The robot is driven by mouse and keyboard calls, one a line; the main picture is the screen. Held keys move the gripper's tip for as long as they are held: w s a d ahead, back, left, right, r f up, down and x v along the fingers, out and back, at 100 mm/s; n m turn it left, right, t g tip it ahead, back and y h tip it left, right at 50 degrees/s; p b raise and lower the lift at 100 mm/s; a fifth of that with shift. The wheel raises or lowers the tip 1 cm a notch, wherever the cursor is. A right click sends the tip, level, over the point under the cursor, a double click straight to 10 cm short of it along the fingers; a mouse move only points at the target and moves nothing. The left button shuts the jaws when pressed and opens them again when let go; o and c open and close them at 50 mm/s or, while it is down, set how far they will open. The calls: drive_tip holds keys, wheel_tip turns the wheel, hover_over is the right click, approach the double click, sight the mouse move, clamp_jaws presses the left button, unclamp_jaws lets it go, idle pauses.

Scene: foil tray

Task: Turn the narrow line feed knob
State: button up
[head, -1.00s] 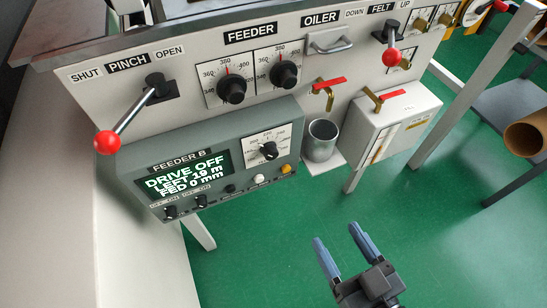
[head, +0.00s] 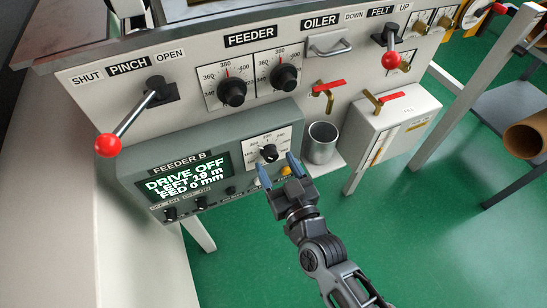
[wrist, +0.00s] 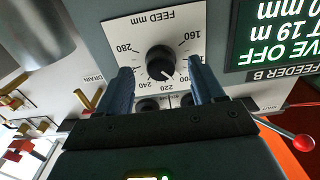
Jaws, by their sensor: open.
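The feed knob (head: 269,152) is a small black knob on a white dial plate at the right of the grey Feeder B box (head: 235,140). In the wrist view the knob (wrist: 160,62) appears upside down under the label FEED mm, with a scale from about 160 to 280. Its pale pointer line is toward the 220 side. My gripper (head: 278,167) is open, its two blue fingers pointing at the dial. In the wrist view the fingers (wrist: 160,80) stand on either side of the knob, with visible gaps. I cannot tell their distance from the panel.
The Feeder B screen (head: 182,176) reads DRIVE OFF, LEFT 19 m, FED 0 mm. A metal cup (head: 321,143) stands close on the right. Two larger feeder knobs (head: 233,92) and a red-balled pinch lever (head: 107,145) are above.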

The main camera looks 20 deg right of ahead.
drive_tip(key=shift+w, duration=1.1)
drive_tip(key=c, duration=1.1)
